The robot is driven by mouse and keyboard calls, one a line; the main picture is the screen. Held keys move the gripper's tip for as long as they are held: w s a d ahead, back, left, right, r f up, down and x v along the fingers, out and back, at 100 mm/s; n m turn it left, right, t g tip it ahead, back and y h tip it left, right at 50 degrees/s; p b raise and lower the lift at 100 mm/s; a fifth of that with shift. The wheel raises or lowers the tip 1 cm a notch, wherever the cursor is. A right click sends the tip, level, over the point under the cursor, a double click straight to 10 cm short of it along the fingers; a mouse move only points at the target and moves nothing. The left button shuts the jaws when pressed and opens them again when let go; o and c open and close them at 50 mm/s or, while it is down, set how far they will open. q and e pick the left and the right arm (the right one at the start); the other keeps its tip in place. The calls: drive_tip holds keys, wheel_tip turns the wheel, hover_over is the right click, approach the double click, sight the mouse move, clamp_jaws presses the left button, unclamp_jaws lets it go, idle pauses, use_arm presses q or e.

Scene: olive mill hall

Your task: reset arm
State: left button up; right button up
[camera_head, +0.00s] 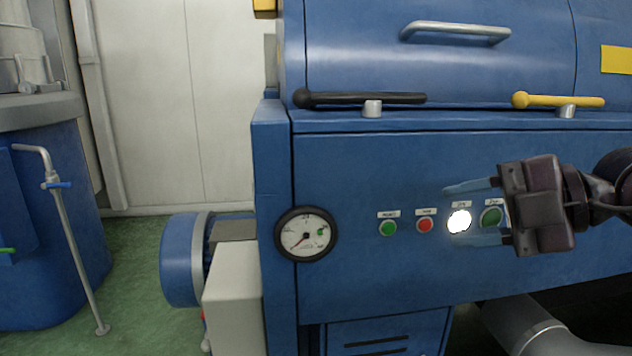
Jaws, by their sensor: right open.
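My right gripper (473,213) comes in from the right in the head view. Its two bluish fingers are apart and empty, and point left in front of the blue machine's panel (370,270). A brightly lit white button (459,221) shows between the fingers. I cannot tell whether the fingers touch the panel. My left gripper is not in view.
A green button (388,228), a red button (425,226) and a round gauge (306,234) sit left of the gripper. Above are a black lever (360,98), a yellow lever (558,101) and a metal handle (455,30). A blue motor (182,260) and pipe (72,240) stand left.

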drive_tip(key=s+a+f+m+y, duration=0.2)
drive_tip(key=s+f+y, duration=0.35)
drive_tip(key=f, duration=0.65)
drive_tip(key=s+d+f+m+t+h, duration=0.5)
drive_tip(key=s+f+m+h, duration=0.2)
drive_tip(key=f+m, duration=0.35)
drive_tip(key=s+d+f+m+t+h, duration=0.45)
drive_tip(key=s+f+m+h, duration=0.25)
drive_tip(key=f+m, duration=0.4)
drive_tip(key=s+d+f+m+g+h, duration=0.1)
drive_tip(key=s+f+g+h, duration=0.3)
drive_tip(key=s+f, duration=0.6)
use_arm(q)
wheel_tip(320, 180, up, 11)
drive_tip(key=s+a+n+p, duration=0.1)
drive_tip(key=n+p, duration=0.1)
drive_tip(key=p, duration=1.5)
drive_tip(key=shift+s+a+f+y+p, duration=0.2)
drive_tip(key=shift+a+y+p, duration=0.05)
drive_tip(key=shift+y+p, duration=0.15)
use_arm(e)
drive_tip(key=s+d+r+m, duration=0.1)
drive_tip(key=s+r+m, duration=0.1)
drive_tip(key=r, duration=1)
drive_tip(key=shift+s+d, duration=0.3)
drive_tip(key=shift+s, duration=0.6)
drive_tip(key=shift+m, duration=0.25)
